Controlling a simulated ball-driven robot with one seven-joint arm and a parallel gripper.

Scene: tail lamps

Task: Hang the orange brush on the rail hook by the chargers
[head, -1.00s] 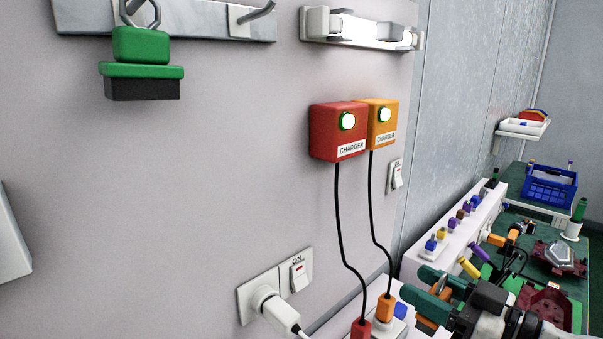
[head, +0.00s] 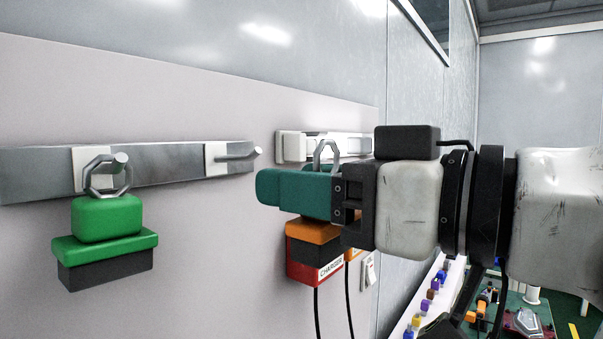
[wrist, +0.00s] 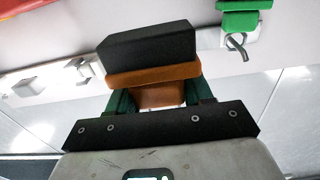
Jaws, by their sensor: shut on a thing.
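The orange brush (head: 312,231) has a dark bristle block and a metal ring on top. My gripper (head: 285,190) is shut on its body, and the ring stands up above the fingers. It also shows in the wrist view (wrist: 155,76), between the two green fingers. An empty rail hook (head: 238,154) sticks out at the right end of the grey rail (head: 165,168), left of my fingertips and apart from the brush. A further rail (head: 290,146) is partly hidden behind my gripper. The red charger (head: 312,272) is on the wall below and behind the brush; the orange charger (head: 352,255) is mostly hidden.
A green brush (head: 106,220) hangs by its ring on the grey rail's left hook. A wall switch (head: 368,270) is right of the chargers. Black cables hang below them. The wall between the green brush and my gripper is free.

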